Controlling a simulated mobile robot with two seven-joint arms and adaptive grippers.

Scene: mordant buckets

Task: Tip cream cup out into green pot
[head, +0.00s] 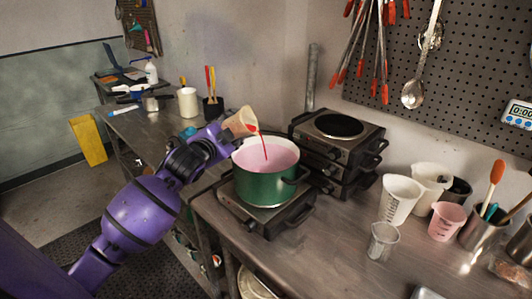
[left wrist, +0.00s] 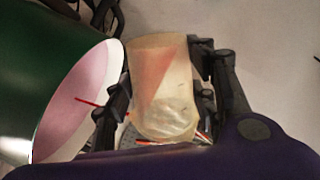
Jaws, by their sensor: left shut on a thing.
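The cream cup (head: 239,122) is tilted above the left rim of the green pot (head: 264,186) in the head view. A thin red stream runs from its lip down into the pot, which holds pink liquid (head: 267,156). My left gripper (head: 227,135) is shut on the cup; its fingers are partly hidden in the head view. In the left wrist view the cup (left wrist: 162,88) sits between the two fingers (left wrist: 160,90), with a reddish patch showing through its wall. The green pot (left wrist: 45,62) is beside it at the left. My right gripper is out of view.
The pot stands on a hot plate (head: 264,217) on the metal bench. Stacked hot plates (head: 338,148) stand behind to the right. A white bucket (head: 399,200), a clear cup (head: 382,243) and a pink cup (head: 446,222) stand at the right. The bench front is clear.

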